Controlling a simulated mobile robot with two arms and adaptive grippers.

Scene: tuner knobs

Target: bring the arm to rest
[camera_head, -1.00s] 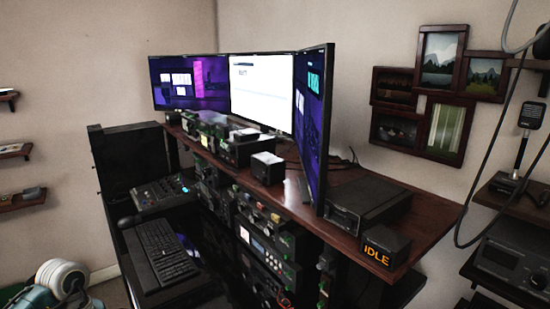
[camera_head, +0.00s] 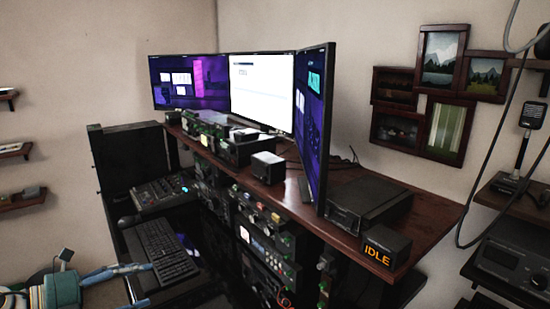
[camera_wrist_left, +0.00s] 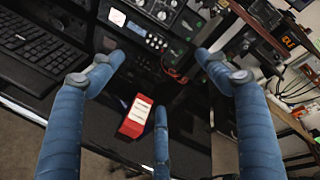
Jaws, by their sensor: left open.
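My left gripper (camera_head: 147,285) comes in low at the left in the camera_head view, near the front of the desk's keyboard shelf. Its blue-wrapped fingers are spread and nothing is between them. In the camera_wrist_left view the open fingers (camera_wrist_left: 160,58) point toward the rack of radio gear (camera_wrist_left: 160,25), apart from its front. The rack (camera_head: 262,245), with its several knobs, stands under the desk top in the camera_head view. My right gripper is in neither view.
The keyboard (camera_head: 165,250) lies close to the left fingers. A mixer (camera_head: 160,192) sits behind it. Three monitors (camera_head: 262,90) and a box reading IDLE (camera_head: 386,247) stand on the desk. A red box (camera_wrist_left: 135,117) shows below the rack. Shelves (camera_head: 520,205) stand at right.

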